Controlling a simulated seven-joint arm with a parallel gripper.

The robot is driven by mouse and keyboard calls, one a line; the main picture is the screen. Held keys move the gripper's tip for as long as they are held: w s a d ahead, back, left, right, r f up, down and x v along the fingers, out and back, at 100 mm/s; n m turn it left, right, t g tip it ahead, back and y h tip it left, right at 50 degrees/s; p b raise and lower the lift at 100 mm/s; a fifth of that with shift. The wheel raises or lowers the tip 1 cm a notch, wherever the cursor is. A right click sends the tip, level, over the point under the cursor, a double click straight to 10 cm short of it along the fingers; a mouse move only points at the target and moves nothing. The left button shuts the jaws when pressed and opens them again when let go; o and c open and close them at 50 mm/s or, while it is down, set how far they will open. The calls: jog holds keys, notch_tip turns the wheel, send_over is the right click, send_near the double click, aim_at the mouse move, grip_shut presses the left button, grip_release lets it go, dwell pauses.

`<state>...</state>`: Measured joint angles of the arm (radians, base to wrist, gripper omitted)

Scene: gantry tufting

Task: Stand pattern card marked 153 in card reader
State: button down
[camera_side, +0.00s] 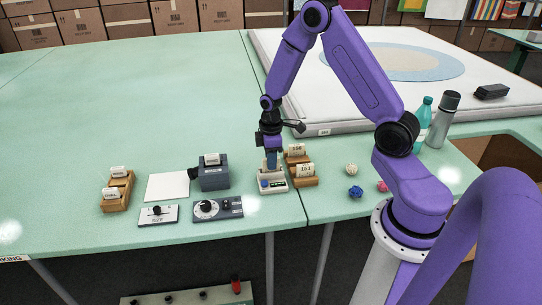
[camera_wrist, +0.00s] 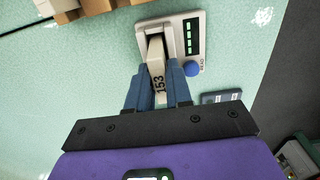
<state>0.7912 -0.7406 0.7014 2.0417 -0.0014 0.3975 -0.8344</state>
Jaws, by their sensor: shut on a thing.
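The pattern card marked 153 (camera_wrist: 157,73) is pale with black figures. In the wrist view it is between the blue fingers of my gripper (camera_wrist: 158,90), which are shut on it. The card's far end meets the slot of the white card reader (camera_wrist: 194,58); how deep it sits I cannot tell. The reader has a blue button (camera_wrist: 192,68) and a lit green bar display (camera_wrist: 188,37). In the side view my gripper (camera_side: 271,160) points down over the card reader (camera_side: 274,185) and hides most of the card.
Wooden holders with cards stand right of the reader (camera_side: 305,182) and at the far left (camera_side: 116,203). A grey box with a card (camera_side: 214,178) and a dial panel (camera_side: 218,209) are on its left. Yarn balls (camera_side: 355,191) lie to the right.

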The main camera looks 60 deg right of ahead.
jog(key=shift+f, duration=0.15)
jog(key=c, duration=0.9)
grip_release()
jog(key=shift+c, duration=0.2)
notch_tip(320, 180, up, 18)
jog(key=shift+f, duration=0.25)
